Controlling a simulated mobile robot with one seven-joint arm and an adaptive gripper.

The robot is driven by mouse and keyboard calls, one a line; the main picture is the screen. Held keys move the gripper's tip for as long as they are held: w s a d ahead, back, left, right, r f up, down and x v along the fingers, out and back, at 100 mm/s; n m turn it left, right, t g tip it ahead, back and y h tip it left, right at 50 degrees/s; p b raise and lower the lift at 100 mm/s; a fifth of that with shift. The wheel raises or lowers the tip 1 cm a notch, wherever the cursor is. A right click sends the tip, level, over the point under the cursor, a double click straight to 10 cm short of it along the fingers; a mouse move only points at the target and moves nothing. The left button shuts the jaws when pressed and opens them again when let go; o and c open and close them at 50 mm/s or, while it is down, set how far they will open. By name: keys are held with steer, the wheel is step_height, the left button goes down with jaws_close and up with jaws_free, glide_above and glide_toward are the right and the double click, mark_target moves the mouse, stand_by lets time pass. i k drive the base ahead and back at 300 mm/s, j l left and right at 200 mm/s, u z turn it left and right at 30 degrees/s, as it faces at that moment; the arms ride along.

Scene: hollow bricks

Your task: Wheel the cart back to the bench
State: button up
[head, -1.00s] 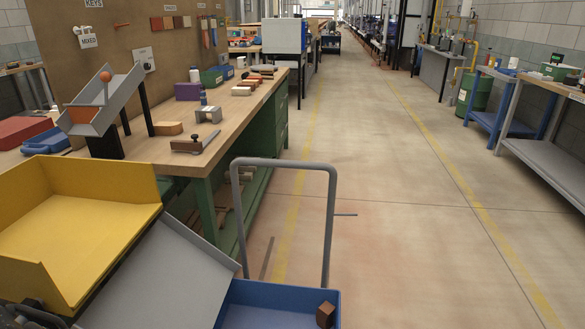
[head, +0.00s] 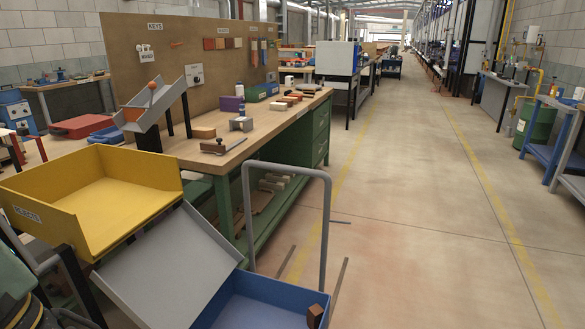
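In the head view, the cart's blue tray (head: 262,297) fills the bottom middle. A tall grey hoop handle (head: 286,169) stands at its far side. A small brown block (head: 314,316) is in the tray's right corner. A sloping grey panel (head: 165,262) lies between the tray and a yellow bin (head: 110,185) marked REJECTS. I cannot tell the exact gap between cart and bench. My gripper is not in view.
The bench top holds a tilted grey chute (head: 158,108), a purple box (head: 231,103) and several small blocks. A pegboard (head: 190,60) stands behind. The concrete aisle (head: 420,210) to the right is clear. Blue-framed tables (head: 551,135) and a green drum (head: 537,128) line the right wall.

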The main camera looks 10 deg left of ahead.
mark_target(246, 299)
steer(key=i+l+u, duration=0.1)
steer(key=l, duration=0.5)
steer(key=i+l+u, duration=0.15)
steer(key=l, duration=0.45)
steer(key=i+l+u, duration=0.1)
steer(key=l, duration=0.25)
steer(key=i+l, duration=0.3)
steer(key=i+l+u, duration=0.15)
steer(key=l, duration=0.3)
steer(key=i+u, duration=0.1)
steer(key=i, duration=1.25)
